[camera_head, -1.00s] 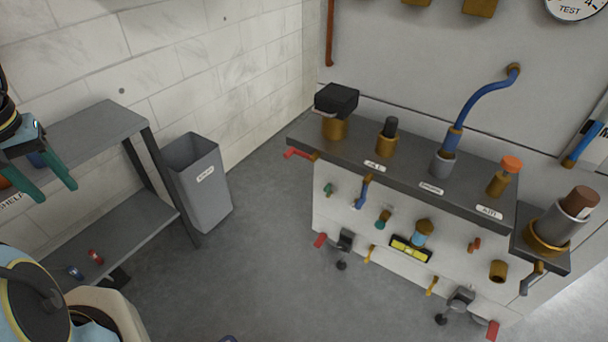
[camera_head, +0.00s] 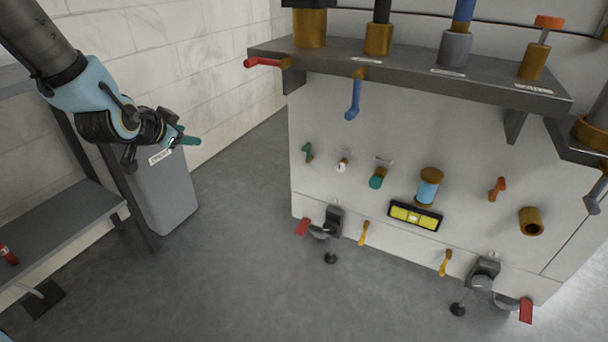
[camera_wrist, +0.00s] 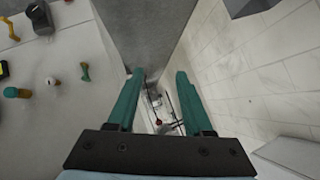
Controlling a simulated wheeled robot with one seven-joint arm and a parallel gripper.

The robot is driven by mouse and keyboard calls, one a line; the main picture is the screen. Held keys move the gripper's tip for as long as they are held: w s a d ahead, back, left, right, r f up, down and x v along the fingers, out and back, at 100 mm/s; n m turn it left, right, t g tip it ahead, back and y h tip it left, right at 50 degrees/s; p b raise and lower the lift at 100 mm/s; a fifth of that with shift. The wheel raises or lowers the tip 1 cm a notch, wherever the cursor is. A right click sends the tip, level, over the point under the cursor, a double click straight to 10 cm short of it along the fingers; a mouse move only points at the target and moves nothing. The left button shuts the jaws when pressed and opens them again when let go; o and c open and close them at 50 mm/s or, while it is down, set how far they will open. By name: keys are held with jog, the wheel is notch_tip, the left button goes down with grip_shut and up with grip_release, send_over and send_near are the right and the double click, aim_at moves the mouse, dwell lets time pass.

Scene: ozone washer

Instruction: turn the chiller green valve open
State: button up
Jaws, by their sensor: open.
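The green valve (camera_head: 308,152) is a small green handle at the left end of the row on the white cabinet front. A like-placed handle shows at the left of the wrist view (camera_wrist: 85,72), looking more yellow-green there. My gripper (camera_head: 190,141) is left of the cabinet, in front of the grey bin, well apart from the valve. In the wrist view its two teal fingers (camera_wrist: 160,75) are spread with nothing gripped between them.
A white knob (camera_head: 342,165) and a teal knob (camera_head: 376,181) are right of the green valve. A red handle (camera_head: 264,62) and a blue lever (camera_head: 353,98) jut from the shelf above. A grey bin (camera_head: 165,195) stands left; floor between is clear.

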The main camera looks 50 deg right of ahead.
jog(key=s+d+f+m+h+b, duration=0.45)
jog(key=d+f+b, duration=0.35)
jog(key=d, duration=0.2)
jog(key=m+g+h+b, duration=0.2)
jog(key=m+h+b, duration=0.15)
jog(key=b, duration=0.65)
send_near(303, 150)
jog(key=shift+n+h, duration=0.3)
jog(key=shift+n, duration=0.1)
jog(key=b+x, duration=0.1)
jog(key=x, duration=0.2)
jog(key=b+x, duration=0.1)
jog(key=x, duration=0.5)
jog(key=shift+d+f+b, duration=0.35)
jog(key=shift+d+b, duration=0.05)
jog(key=shift+w+d+r, duration=0.1)
jog(key=shift+w+d, duration=0.05)
jog(key=shift+d, duration=0.15)
grip_shut()
